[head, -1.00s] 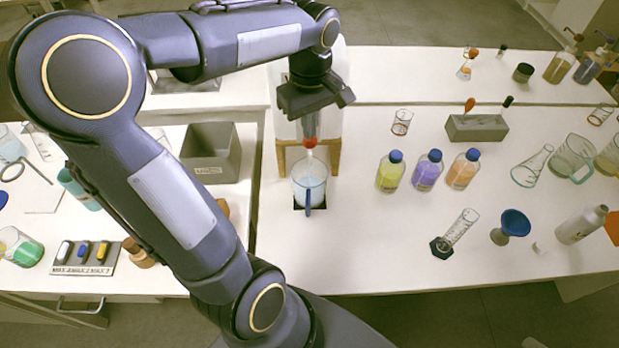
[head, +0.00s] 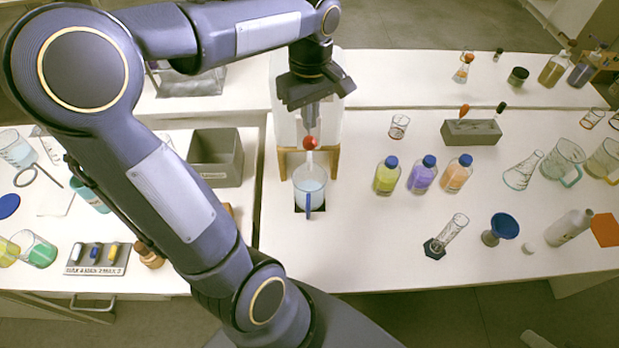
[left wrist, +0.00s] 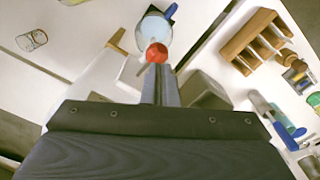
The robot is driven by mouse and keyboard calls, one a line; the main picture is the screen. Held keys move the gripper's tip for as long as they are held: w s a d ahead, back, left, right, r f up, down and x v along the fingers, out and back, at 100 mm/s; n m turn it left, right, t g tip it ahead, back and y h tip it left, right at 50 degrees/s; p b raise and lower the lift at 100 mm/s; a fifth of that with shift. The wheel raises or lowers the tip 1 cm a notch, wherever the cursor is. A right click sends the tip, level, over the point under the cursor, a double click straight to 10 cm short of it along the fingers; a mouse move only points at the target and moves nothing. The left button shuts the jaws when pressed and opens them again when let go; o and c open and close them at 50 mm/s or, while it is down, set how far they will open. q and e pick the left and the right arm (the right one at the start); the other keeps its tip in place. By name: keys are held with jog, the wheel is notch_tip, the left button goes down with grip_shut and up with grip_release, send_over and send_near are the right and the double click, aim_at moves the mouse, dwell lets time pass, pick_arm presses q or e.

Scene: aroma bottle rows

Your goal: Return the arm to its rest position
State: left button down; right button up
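My left gripper (head: 311,120) hangs over the red tap knob (head: 309,142) on the front of a large whitish container (head: 285,100). Its fingers look shut together. In the left wrist view the fingers (left wrist: 160,84) end close to the red knob (left wrist: 157,53); I cannot tell if they touch it. A clear beaker (head: 309,190) with a blue handle and pale liquid stands under the tap; it also shows in the left wrist view (left wrist: 155,32). My left arm reaches across the left half of the head view. My right gripper is out of view.
A grey bin (head: 214,158) stands left of the container. Yellow, purple and orange bottles (head: 422,176) with blue caps stand to the right. A measuring cylinder (head: 447,236), a blue funnel (head: 502,229) and other glassware lie further right. The front middle of the table is clear.

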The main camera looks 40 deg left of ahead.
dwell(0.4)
pick_arm(q)
jog(key=s+d+f+m+t+h, duration=0.2)
jog(key=s+d+m+t, duration=0.3)
jog(key=s+d+m, duration=0.5)
jog(key=s+m+h, duration=0.1)
jog(key=s+m, duration=0.1)
jog(key=s, duration=0.1)
jog(key=shift+s+d+f+t+h, duration=0.15)
jog(key=shift+f+t+h, duration=0.15)
jog(key=shift+f+h, duration=0.1)
